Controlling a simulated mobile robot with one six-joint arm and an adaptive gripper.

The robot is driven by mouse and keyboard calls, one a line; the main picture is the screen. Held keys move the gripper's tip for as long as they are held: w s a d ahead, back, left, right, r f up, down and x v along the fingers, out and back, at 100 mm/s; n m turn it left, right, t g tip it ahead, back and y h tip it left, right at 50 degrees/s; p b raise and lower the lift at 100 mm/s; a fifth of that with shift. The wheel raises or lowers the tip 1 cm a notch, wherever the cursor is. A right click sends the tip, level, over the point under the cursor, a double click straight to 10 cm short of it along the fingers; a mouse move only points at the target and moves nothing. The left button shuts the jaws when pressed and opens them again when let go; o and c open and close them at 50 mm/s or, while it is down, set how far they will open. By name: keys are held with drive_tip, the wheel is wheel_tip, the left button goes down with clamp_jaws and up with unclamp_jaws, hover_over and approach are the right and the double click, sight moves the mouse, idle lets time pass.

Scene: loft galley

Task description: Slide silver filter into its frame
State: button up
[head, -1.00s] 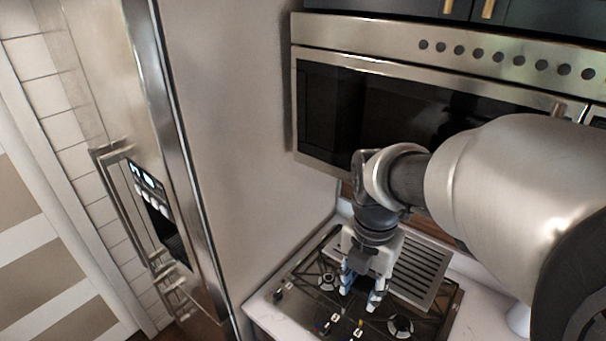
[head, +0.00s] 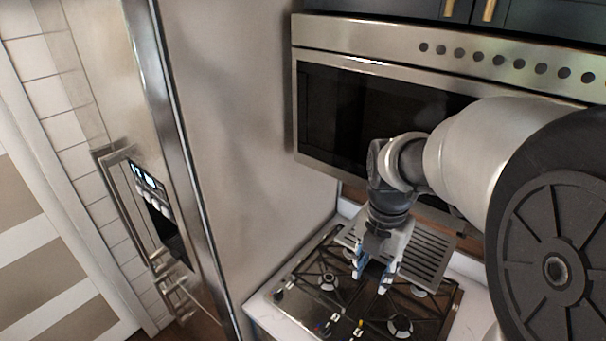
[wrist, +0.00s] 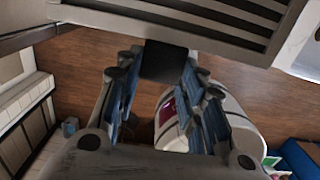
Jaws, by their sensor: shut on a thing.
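The silver filter (head: 432,262) is a flat panel with dark slots, behind and right of my gripper above the cooktop in the head view. In the wrist view its slotted face and plain edge (wrist: 215,42) cross the top. My gripper (head: 374,280) points down with its blue-padded fingers. In the wrist view my gripper (wrist: 160,85) has a dark tab (wrist: 165,62) at the filter's edge between its fingers, and is shut on it. The filter is tilted. Its frame cannot be made out; my arm hides part of the area under the microwave.
The black gas cooktop (head: 318,300) with burners and knobs lies below the gripper. A steel microwave (head: 340,105) hangs above and behind. A tall steel appliance (head: 235,150) stands close on the left. A white rounded object (wrist: 240,125) shows beyond the fingers in the wrist view.

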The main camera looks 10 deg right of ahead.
sight(428, 253)
drive_tip(key=shift+w+d, duration=0.3)
drive_tip(key=shift+d, duration=0.1)
drive_tip(key=shift+w+d+p, duration=0.55)
drive_tip(key=shift+w+d, duration=0.55)
drive_tip(key=shift+d, duration=0.3)
drive_tip(key=shift+w+d+p, duration=0.6)
drive_tip(key=shift+w+d, duration=0.55)
drive_tip(key=shift+d, duration=0.3)
drive_tip(key=shift+w+d+p, duration=0.55)
drive_tip(key=shift+w+d, duration=0.55)
drive_tip(key=shift+d, duration=0.3)
idle(1.8)
drive_tip(key=shift+s+a, duration=0.1)
drive_tip(key=shift+a, duration=0.05)
